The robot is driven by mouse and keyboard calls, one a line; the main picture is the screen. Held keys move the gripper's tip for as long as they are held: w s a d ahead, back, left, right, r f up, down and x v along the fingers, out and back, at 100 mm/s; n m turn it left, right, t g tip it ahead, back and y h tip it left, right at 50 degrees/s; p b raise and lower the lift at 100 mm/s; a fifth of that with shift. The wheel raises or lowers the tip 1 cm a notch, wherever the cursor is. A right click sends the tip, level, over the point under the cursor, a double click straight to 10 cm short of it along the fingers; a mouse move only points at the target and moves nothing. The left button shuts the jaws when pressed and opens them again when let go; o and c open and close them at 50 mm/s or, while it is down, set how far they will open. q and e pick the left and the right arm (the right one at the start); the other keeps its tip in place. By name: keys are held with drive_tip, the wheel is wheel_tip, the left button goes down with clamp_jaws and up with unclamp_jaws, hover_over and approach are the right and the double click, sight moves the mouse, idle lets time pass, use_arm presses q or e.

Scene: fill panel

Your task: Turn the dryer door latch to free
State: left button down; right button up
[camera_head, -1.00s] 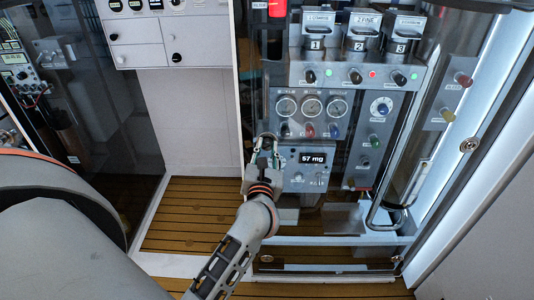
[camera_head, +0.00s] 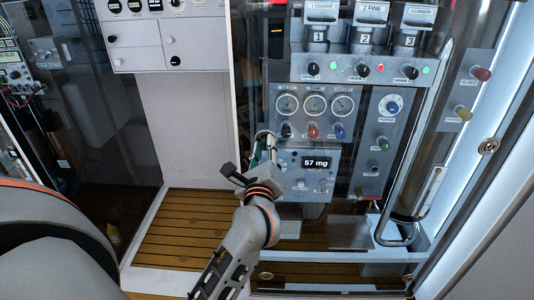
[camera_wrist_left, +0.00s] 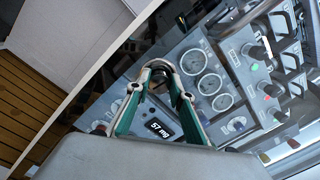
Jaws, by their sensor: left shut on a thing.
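My left gripper (camera_head: 264,143) reaches up from the bottom middle in the head view to the left edge of the glass-fronted dryer panel. Its fingers carry green pads and its wrist is rolled. In the left wrist view the gripper (camera_wrist_left: 158,72) holds a small dark part between its fingertips, at the left of the gauges. That part looks like the door latch, but the fingers mostly hide it, so its angle cannot be told. My right gripper is not in view.
Beside the gripper are a "57 mg" display (camera_head: 317,163), round gauges (camera_head: 314,104) and coloured knobs. A pale panel (camera_head: 190,110) and slatted wooden floor (camera_head: 185,225) lie to the left.

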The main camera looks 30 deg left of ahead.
use_arm(q)
drive_tip(key=shift+f+n+b, duration=0.2)
drive_tip(key=shift+n+b, duration=0.3)
drive_tip(key=shift+n, duration=0.2)
drive_tip(key=shift+r+n, duration=0.15)
drive_tip(key=shift+n, duration=0.15)
drive_tip(key=c, duration=1.8)
unclamp_jaws()
drive_tip(key=shift+o, duration=0.2)
drive_tip(key=shift+s, duration=0.1)
drive_tip(key=r+v, duration=0.1)
drive_tip(key=v, duration=1)
drive_tip(key=shift+s+d+f, duration=0.3)
drive_tip(key=shift+d+f, duration=0.05)
drive_tip(key=shift+f, duration=0.1)
